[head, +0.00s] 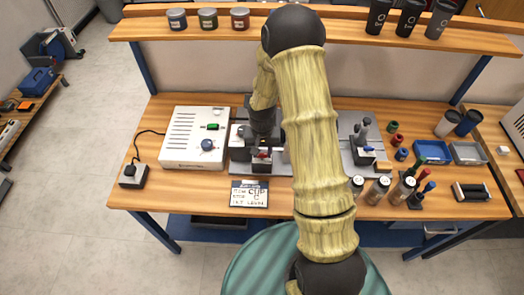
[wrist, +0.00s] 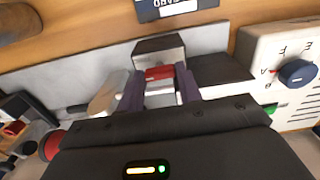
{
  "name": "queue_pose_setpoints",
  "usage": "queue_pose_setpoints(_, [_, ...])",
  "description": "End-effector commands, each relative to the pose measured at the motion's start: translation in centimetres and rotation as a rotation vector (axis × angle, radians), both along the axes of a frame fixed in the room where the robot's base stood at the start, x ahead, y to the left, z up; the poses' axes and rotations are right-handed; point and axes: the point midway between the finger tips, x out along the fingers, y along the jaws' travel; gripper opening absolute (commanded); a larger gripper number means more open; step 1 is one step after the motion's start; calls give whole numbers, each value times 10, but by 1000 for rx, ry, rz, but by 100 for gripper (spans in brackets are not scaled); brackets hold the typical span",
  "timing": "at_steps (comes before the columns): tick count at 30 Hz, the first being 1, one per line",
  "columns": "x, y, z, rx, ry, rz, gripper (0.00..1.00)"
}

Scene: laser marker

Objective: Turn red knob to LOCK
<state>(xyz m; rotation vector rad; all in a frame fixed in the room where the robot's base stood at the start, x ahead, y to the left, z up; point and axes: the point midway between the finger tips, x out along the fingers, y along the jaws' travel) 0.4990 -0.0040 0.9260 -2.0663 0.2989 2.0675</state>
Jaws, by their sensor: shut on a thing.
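The red knob (wrist: 158,72) sits on a small dark block with a pale front on the grey plate. It also shows as a small red spot below my gripper in the head view (head: 263,154). My gripper (wrist: 159,78) has its two purple fingers on either side of the knob and is shut on it. In the head view my gripper (head: 262,138) reaches down onto the fixture, and my arm covers much of the bench middle. I cannot read any LOCK mark or the knob's angle.
A white control box (head: 193,138) with a blue dial (head: 207,145) stands close to the left. A label card (head: 249,194) lies at the front edge.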

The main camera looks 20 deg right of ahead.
Motion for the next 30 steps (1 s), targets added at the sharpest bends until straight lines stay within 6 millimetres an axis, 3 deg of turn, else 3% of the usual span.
queue_pose_setpoints(11, [1,1,1,1,-1,195,12])
queue_pose_setpoints(30, [1,0,1,1,-3,786,12])
